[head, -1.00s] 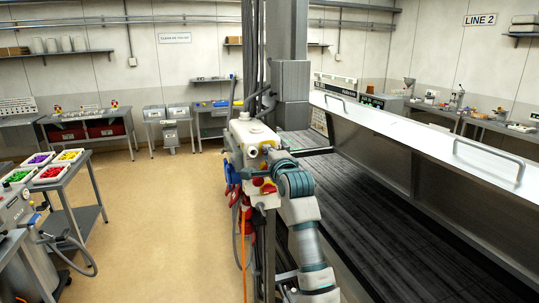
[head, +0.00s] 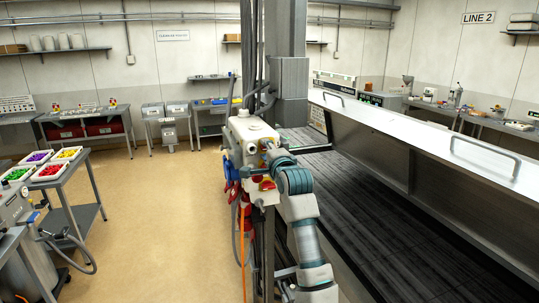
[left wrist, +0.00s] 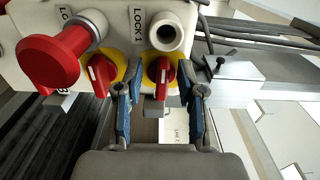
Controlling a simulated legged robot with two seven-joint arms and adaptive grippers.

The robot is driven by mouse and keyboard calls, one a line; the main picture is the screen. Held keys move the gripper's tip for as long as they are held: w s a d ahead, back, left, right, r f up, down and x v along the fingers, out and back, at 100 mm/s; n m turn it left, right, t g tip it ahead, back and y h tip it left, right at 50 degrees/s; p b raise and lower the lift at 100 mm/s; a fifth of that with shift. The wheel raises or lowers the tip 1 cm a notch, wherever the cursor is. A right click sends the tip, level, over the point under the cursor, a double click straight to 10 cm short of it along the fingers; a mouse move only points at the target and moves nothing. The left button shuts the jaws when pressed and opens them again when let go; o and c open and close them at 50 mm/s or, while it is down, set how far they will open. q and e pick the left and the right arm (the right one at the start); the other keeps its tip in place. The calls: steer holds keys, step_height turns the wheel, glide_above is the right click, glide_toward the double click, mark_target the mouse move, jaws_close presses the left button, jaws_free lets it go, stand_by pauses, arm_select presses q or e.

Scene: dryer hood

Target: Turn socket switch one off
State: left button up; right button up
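The pale socket box (head: 252,130) is mounted on the column in the head view. In the left wrist view its face (left wrist: 118,45) shows two red rotary switches on yellow discs, a right one (left wrist: 160,72) and a left one (left wrist: 100,75). A red plug (left wrist: 48,58) sits in the left socket; the right socket (left wrist: 166,33) is empty. A sideways LOCK label stands between the sockets. My left gripper (left wrist: 161,75) is open, its fingertips on either side of the right switch with small gaps visible. It also shows at the box in the head view (head: 268,172), partly hidden. My right gripper is out of view.
A long metal hood edge with handles (head: 484,152) and a dark slatted bed (head: 370,215) lie to the right. A cart with coloured trays (head: 66,180) stands at left. Cables hang below the box. The floor (head: 165,220) between cart and box is clear.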

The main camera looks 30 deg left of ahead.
arm_select(q)
steer(key=v, duration=1.2)
